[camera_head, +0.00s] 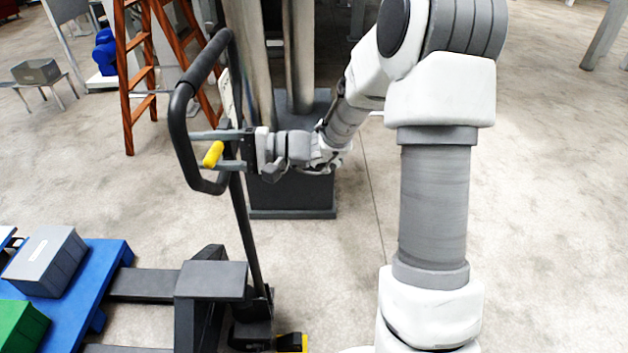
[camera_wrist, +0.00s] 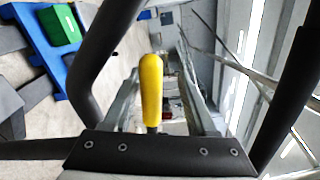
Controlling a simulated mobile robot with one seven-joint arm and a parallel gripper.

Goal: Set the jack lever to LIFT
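The jack lever is a short yellow grip (camera_head: 212,154) inside the black loop handle (camera_head: 180,120) of the pallet jack (camera_head: 210,285). My gripper (camera_head: 203,150) reaches in from the right at the handle loop. Its two fingers are apart, one above and one below the yellow lever in the head view. In the wrist view the yellow lever (camera_wrist: 151,88) stands between the two grey fingers, with gaps on both sides, inside the black loop. The gripper is open around the lever. Lever position markings are not readable.
A blue pallet (camera_head: 95,275) with a grey box (camera_head: 45,262) and a green box (camera_head: 18,325) sits at the lower left. An orange ladder (camera_head: 135,75) and a grey column on a dark base (camera_head: 290,200) stand behind. The floor at right is clear.

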